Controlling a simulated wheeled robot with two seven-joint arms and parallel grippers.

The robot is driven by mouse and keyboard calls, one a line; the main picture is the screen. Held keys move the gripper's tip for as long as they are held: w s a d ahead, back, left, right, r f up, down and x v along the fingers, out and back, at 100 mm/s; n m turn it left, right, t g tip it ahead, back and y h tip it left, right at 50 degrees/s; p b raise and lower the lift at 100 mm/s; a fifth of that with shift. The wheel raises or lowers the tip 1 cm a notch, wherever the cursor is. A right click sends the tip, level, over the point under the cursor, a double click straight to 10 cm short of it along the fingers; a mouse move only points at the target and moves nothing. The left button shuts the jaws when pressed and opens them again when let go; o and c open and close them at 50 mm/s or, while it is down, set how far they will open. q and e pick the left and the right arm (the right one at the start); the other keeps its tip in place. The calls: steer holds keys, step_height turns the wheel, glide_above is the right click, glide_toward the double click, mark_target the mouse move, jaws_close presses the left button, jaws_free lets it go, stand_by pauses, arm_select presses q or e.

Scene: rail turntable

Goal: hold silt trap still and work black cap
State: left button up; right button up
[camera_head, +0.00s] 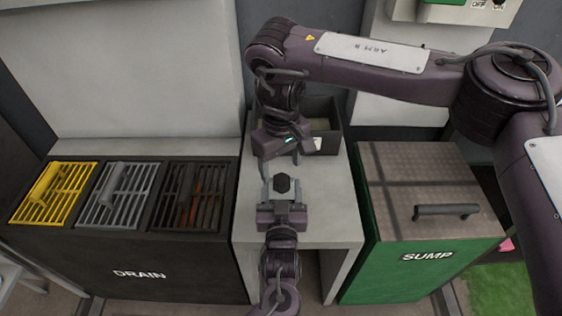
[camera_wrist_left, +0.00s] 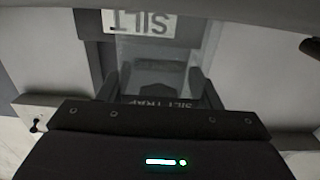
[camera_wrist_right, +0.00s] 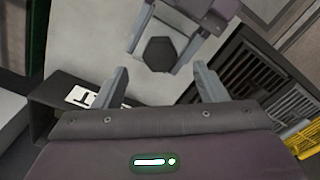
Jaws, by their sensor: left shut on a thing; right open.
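The silt trap (camera_head: 283,197) is a grey body standing on the pale counter. Its black cap (camera_head: 282,184) is a dark hexagonal knob on top; it also shows in the right wrist view (camera_wrist_right: 158,54). My left gripper (camera_head: 282,208) is shut on the silt trap from the near side. The left wrist view shows the trap's lettered face (camera_wrist_left: 155,101) between the left fingers. My right gripper (camera_wrist_right: 162,78) is open and empty, with the cap beyond and between its fingertips, apart from them. In the head view it hangs just behind the cap.
A dark open bin (camera_head: 324,142) with a SILT label stands at the counter's back, close to my right gripper. Left is the DRAIN block (camera_head: 190,256) with yellow, grey and dark grates. Right is the green SUMP box (camera_head: 400,265) with a handled lid.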

steer(key=n, duration=0.8)
steer(key=shift+s+n, duration=0.1)
steer(key=shift+n, duration=0.2)
steer(key=n, duration=0.8)
steer(key=shift+s, duration=0.15)
